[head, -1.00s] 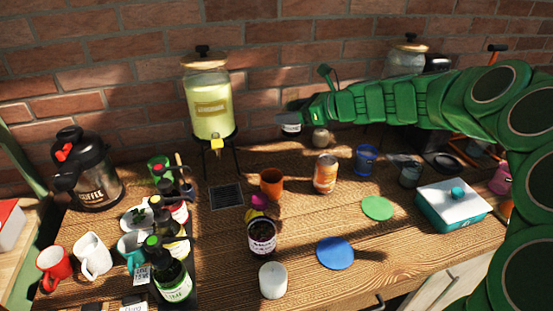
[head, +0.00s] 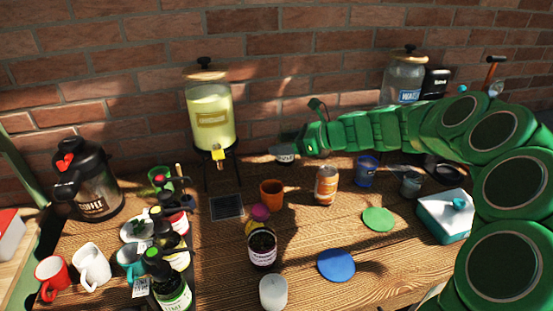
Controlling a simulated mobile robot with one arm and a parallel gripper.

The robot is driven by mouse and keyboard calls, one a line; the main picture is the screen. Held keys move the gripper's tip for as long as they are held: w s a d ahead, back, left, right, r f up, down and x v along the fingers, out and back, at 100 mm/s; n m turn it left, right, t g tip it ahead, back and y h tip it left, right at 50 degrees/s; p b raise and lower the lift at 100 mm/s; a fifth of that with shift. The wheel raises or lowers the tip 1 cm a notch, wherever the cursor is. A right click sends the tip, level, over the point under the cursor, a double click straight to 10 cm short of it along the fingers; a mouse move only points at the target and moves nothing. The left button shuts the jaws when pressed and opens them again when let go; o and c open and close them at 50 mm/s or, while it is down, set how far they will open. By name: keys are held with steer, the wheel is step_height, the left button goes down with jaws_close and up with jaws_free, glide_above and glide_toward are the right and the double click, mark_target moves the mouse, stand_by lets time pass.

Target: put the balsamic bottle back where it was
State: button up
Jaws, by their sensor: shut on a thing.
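My gripper (head: 287,148) is at the end of the green arm, above the back of the table, right of the lemonade dispenser. It is shut on a small dark thing with a white label, which I take to be the balsamic bottle (head: 285,158). The fingers hide most of it and its label is too small to read. At the left front, a row of dark bottles (head: 172,287) stands close together, the front one with a green cap and a pale label. I cannot tell which gap in or near the row is free.
The lemonade dispenser (head: 210,115) stands at the back. An orange cup (head: 271,193), a can (head: 326,185), a dark jar (head: 262,248) and a white candle (head: 273,292) stand mid-table. Mugs (head: 92,266) and a coffee pot (head: 88,180) are left. Blue (head: 336,265) and green (head: 378,219) discs lie right.

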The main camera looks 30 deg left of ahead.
steer(key=w+a+f, duration=0.7)
steer(key=w+f, duration=0.1)
steer(key=w, duration=0.1)
steer(key=shift+a+f, duration=0.2)
steer(key=shift+a, duration=0.1)
stand_by(0.4)
steer(key=shift+w+f, duration=0.1)
steer(key=shift+w+a+f, duration=0.15)
steer(key=shift+a+f, duration=0.1)
steer(key=shift+f, duration=1.6)
